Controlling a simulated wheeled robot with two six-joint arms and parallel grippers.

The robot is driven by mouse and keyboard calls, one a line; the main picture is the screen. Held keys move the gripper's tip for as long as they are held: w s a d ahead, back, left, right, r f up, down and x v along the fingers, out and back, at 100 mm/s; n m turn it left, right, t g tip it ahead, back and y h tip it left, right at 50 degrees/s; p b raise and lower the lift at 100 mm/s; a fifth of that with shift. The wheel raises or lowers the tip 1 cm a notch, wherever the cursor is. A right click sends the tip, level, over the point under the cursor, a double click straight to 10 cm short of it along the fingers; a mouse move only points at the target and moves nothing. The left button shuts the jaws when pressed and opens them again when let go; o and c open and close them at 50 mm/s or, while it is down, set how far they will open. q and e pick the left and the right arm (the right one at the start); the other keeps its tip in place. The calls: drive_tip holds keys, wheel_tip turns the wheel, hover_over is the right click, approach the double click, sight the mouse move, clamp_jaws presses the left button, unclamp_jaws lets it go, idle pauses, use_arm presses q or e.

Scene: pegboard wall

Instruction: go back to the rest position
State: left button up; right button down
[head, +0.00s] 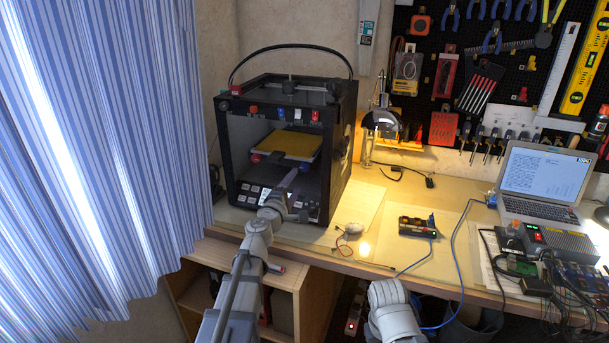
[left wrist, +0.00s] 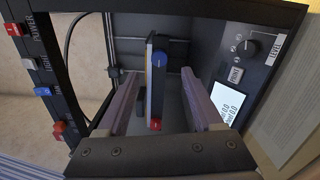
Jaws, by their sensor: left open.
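My left arm reaches up from the bottom of the head view to the front of a black 3D printer (head: 347,100). My left gripper (head: 291,180) is at the printer's open front, below the yellow-topped bed (head: 292,145). In the left wrist view the two fingers of my left gripper (left wrist: 160,92) are spread apart, with nothing held between them. The bed shows edge-on beyond them, with a blue knob (left wrist: 158,60) and a red knob (left wrist: 155,124). Part of my right arm shows at the bottom of the head view; its gripper is out of view.
The printer's frame and control panel (left wrist: 245,60) are close around my left gripper. The wooden bench (head: 365,235) holds a small circuit board (head: 418,227), cables and a laptop (head: 540,180). A blue striped curtain (head: 100,150) hangs at left; a tool pegboard (head: 515,65) is at back right.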

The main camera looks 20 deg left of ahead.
use_arm(q)
drive_tip(key=s+d+f+m+g+h, duration=0.4)
drive_tip(key=s+d+m, duration=0.15)
drive_tip(key=d, duration=0.55)
drive_tip(key=s+d+f+m+g+h, duration=0.3)
drive_tip(key=s+d+f+m+g, duration=0.15)
drive_tip(key=d+m, duration=0.4)
drive_tip(key=s+d+f+m+g+y, duration=0.1)
drive_tip(key=s+d+f+m+g, duration=0.3)
drive_tip(key=s+d+f+g, duration=0.25)
drive_tip(key=s+a+f+m+g+y, duration=0.2)
drive_tip(key=s+a+f+y, duration=0.25)
drive_tip(key=s, duration=0.35)
drive_tip(key=s+a+f+m+g+y, duration=0.25)
drive_tip(key=s+y, duration=0.25)
drive_tip(key=s, duration=0.4)
wheel_tip(320, 180, up, 15)
drive_tip(key=t+p, duration=0.1)
drive_tip(key=p, duration=1.4)
drive_tip(key=shift+w+h, duration=0.35)
drive_tip(key=shift+a+f, duration=0.1)
drive_tip(key=shift+f, duration=0.05)
